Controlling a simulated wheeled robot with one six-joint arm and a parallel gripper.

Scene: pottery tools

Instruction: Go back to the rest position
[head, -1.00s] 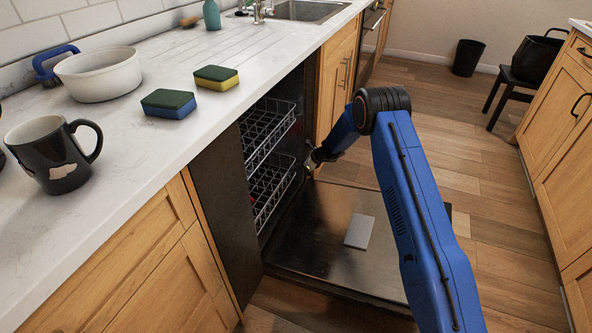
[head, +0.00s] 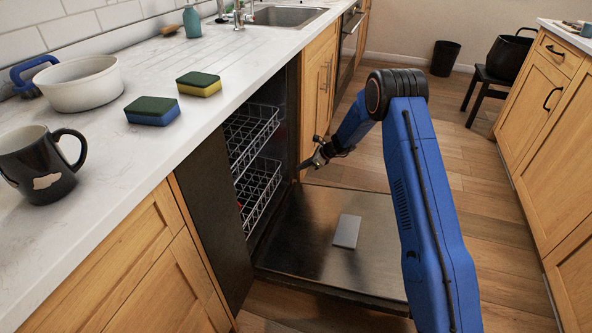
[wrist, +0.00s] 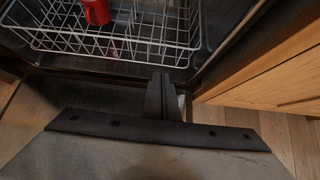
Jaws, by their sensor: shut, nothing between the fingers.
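My gripper (head: 304,166) is at the end of my blue arm, above the far part of the open dishwasher door (head: 300,256) and to the right of the racks. In the wrist view the fingers (wrist: 163,97) are together with nothing between them. Part of the gripper is small and dark in the head view. The dishwasher racks (head: 257,190) stand inside the dishwasher, to the left of the gripper. A red cup-like item (wrist: 97,11) sits in a rack in the wrist view.
On the counter (head: 100,190) are a dark mug (head: 40,165), a white bowl (head: 80,85) and two sponges, one blue-green (head: 152,111) and one yellow-green (head: 199,84). A grey tablet (head: 346,231) lies on the door. Wooden cabinets (head: 575,165) stand right; the floor between is clear.

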